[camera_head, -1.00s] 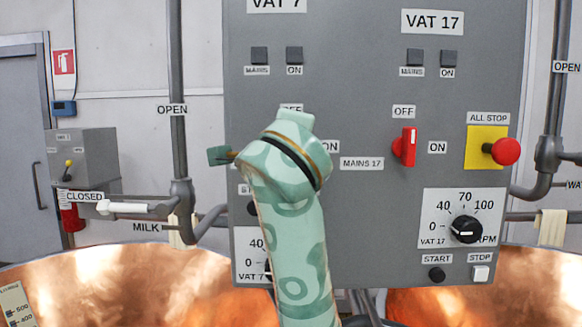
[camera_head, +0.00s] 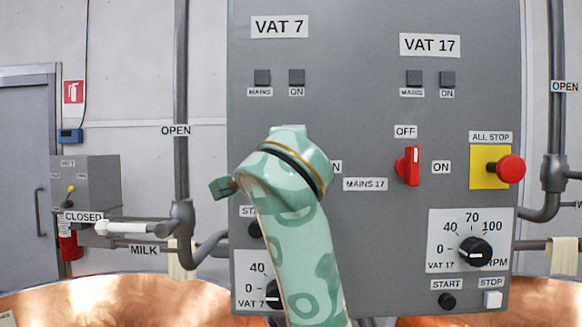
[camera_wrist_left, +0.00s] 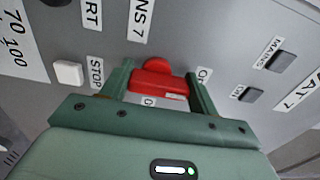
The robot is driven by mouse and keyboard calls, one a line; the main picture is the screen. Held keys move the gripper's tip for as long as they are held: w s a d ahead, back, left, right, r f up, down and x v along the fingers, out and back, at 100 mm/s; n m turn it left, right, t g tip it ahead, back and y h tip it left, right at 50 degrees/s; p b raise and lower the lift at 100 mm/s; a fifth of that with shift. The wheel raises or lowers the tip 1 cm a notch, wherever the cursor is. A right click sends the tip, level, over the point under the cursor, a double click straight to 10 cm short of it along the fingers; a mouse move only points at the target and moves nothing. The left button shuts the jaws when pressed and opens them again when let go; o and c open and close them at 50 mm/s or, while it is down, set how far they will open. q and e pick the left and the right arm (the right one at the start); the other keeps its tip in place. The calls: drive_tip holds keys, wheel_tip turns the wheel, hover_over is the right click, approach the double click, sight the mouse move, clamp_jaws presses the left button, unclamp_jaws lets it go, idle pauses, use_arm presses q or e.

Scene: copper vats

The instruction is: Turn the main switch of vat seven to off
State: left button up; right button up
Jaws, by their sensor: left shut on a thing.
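The red main switch of vat seven (camera_wrist_left: 160,88) sits between the two fingers of my left gripper (camera_wrist_left: 160,92) in the left wrist view. The fingers are shut on it. Its red bar runs from one finger to the other, with a partly hidden label starting with O (camera_wrist_left: 203,75) beyond the right finger. In the head view my green patterned left arm reaches the panel below the VAT 7 sign (camera_head: 279,27) and hides the switch and the fingertips. My right gripper is not in view.
The grey control panel (camera_head: 345,120) also carries the red vat 17 switch (camera_head: 407,165), its handle upright, and a red ALL STOP button (camera_head: 510,168) on yellow. A grey pipe with a CLOSED valve (camera_head: 127,227) stands left. Copper vats (camera_head: 110,300) lie below.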

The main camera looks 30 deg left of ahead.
use_arm(q)
drive_tip(key=o, duration=1)
drive_tip(key=shift+w, duration=0.1)
drive_tip(key=shift+s+d, duration=0.2)
drive_tip(key=shift+s, duration=0.25)
drive_tip(key=shift+p+v, duration=0.95)
drive_tip(key=shift+v, duration=6.7)
drive_tip(key=shift+a, duration=0.1)
